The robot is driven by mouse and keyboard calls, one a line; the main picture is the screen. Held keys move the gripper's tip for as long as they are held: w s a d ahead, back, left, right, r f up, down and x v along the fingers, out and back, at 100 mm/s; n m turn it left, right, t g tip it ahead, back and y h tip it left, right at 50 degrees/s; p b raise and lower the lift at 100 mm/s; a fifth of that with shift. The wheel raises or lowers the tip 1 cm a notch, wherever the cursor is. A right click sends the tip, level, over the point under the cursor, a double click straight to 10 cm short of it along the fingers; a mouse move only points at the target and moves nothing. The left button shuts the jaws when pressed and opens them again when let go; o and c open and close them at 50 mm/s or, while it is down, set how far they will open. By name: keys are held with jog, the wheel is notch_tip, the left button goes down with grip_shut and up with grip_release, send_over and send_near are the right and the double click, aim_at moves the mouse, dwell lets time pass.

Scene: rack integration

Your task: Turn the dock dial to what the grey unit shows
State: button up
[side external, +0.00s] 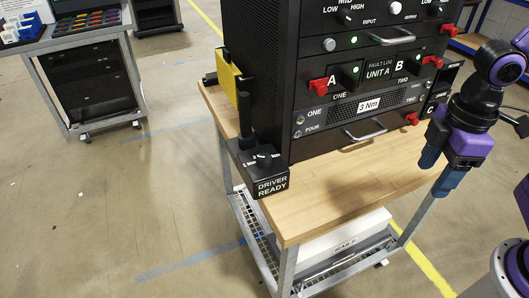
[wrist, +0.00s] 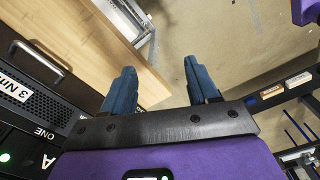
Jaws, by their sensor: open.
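The dock (side external: 270,187), a black box marked DRIVER READY, sits at the table's left front corner. Its small dial (side external: 264,157) has Nm marks around it; its setting is too small to read surely. A black driver (side external: 245,115) stands upright at the dock. The dark grey unit (side external: 342,112) in the rack carries a white label (side external: 369,105) reading 3 Nm; the label also shows in the wrist view (wrist: 14,88). My gripper (side external: 438,168) is open and empty, right of the rack and well away from the dial. Its blue fingers (wrist: 159,66) show apart in the wrist view.
The rack (side external: 290,70) stands on a wooden table (side external: 330,190), with red latches and handles projecting from its front. A yellow block (side external: 229,84) is at its left side. The tabletop's front strip is clear. A trolley with coloured bins (side external: 95,20) stands far left.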

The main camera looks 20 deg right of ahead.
jog(key=w+a+r, duration=0.4)
jog(key=w+a, duration=0.9)
jog(key=w, duration=0.2)
send_near(265, 157)
jog(key=shift+n, duration=0.4)
notch_tip(265, 157, down, 9)
jog(key=shift+a+r, duration=0.1)
jog(key=shift+r, duration=0.1)
jog(key=c, duration=1)
